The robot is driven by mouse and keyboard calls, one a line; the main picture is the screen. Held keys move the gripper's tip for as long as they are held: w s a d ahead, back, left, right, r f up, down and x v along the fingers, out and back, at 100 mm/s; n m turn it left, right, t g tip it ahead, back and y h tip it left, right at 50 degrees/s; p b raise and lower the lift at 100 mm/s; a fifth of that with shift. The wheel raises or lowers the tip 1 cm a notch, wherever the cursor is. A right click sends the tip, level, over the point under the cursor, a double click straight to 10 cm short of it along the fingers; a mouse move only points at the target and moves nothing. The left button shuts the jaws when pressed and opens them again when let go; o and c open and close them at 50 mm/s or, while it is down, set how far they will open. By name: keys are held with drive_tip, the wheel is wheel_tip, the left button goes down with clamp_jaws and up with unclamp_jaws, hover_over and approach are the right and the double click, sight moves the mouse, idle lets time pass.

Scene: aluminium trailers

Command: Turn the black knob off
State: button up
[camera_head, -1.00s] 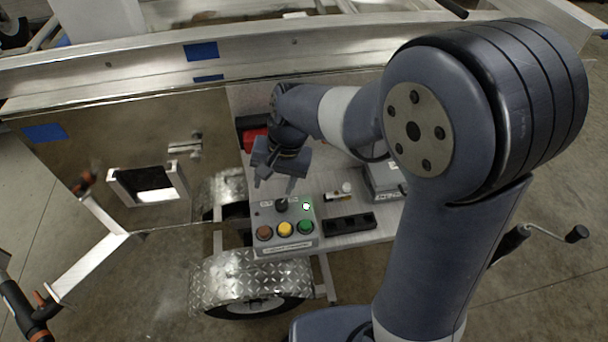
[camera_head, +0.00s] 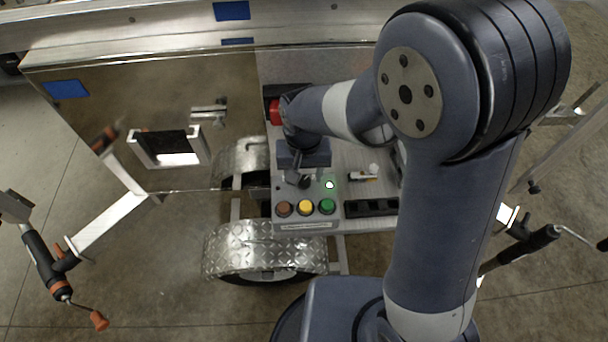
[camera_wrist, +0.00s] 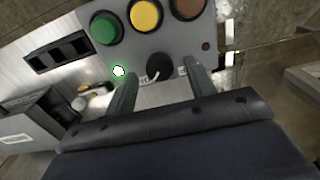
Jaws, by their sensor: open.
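The black knob (camera_wrist: 159,67) sits on the grey control box, between a lit green-white lamp (camera_wrist: 119,71) and a small dark red dot. My gripper (camera_wrist: 157,75) is open, with one fingertip on each side of the knob in the wrist view. I cannot tell whether the fingers touch it. In the head view the gripper (camera_head: 304,182) is over the upper part of the control box (camera_head: 308,223), and the knob is mostly hidden there. The lamp also glows in the head view (camera_head: 329,184).
Brown (camera_head: 284,209), yellow (camera_head: 306,207) and green (camera_head: 327,206) buttons line the box front. A black socket strip (camera_head: 371,207) and a small yellow-and-white part (camera_head: 362,176) lie to the right. A red block (camera_head: 275,112) stands behind, and a diamond-plate fender (camera_head: 262,251) is below.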

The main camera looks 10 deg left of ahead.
drive_tip(key=shift+f, duration=0.6)
drive_tip(key=c, duration=1)
drive_tip(key=shift+o, duration=0.2)
